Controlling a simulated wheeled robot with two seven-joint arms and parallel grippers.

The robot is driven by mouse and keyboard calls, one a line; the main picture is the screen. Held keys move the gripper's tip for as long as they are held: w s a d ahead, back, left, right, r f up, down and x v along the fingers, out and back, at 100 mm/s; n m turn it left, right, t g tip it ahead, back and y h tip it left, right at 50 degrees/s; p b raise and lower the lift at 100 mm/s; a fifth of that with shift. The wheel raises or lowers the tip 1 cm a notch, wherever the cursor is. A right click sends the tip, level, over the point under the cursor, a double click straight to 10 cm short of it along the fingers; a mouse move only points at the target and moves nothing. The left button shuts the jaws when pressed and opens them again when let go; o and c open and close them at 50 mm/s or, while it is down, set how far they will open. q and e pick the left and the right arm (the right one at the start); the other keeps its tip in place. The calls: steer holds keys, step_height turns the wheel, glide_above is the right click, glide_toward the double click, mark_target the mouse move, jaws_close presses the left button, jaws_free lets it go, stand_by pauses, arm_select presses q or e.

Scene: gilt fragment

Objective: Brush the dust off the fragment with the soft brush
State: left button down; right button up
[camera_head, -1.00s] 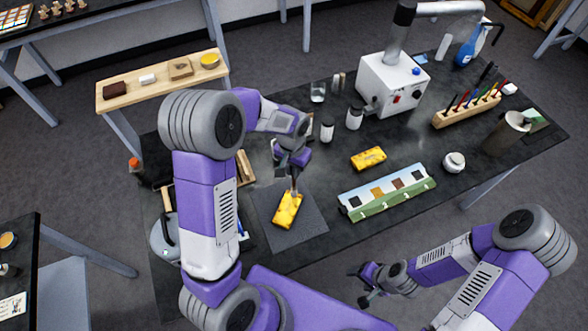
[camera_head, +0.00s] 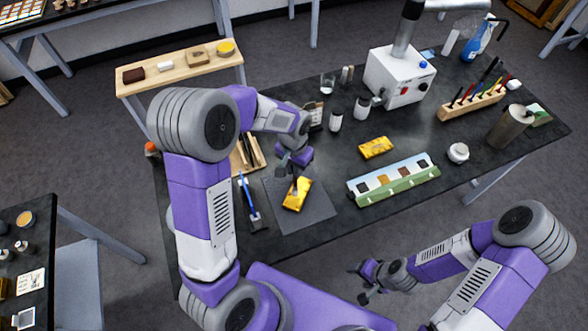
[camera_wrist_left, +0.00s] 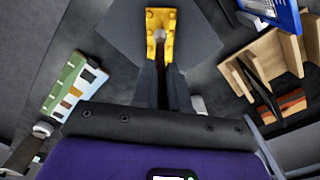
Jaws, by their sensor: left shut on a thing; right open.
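The gilt yellow fragment (camera_head: 298,193) lies on a dark grey mat (camera_head: 310,218) near the table's front edge. My left gripper (camera_head: 297,178) is directly over the fragment, pointing down. My right gripper (camera_head: 365,283) is open and empty, off the table's front edge.
A blue-handled tool (camera_head: 244,188) lies left of the mat, beside a wooden rack (camera_head: 256,155). Jars (camera_head: 336,122) and a white machine (camera_head: 398,76) stand behind.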

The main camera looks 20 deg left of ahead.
arm_select(q)
step_height(320, 180, up, 4)
steer(key=shift+f+p, duration=0.25)
steer(key=shift+p, duration=0.8)
steer(key=shift+r+p, duration=0.75)
steer(key=shift+r, duration=0.2)
steer(key=shift+f, duration=0.1)
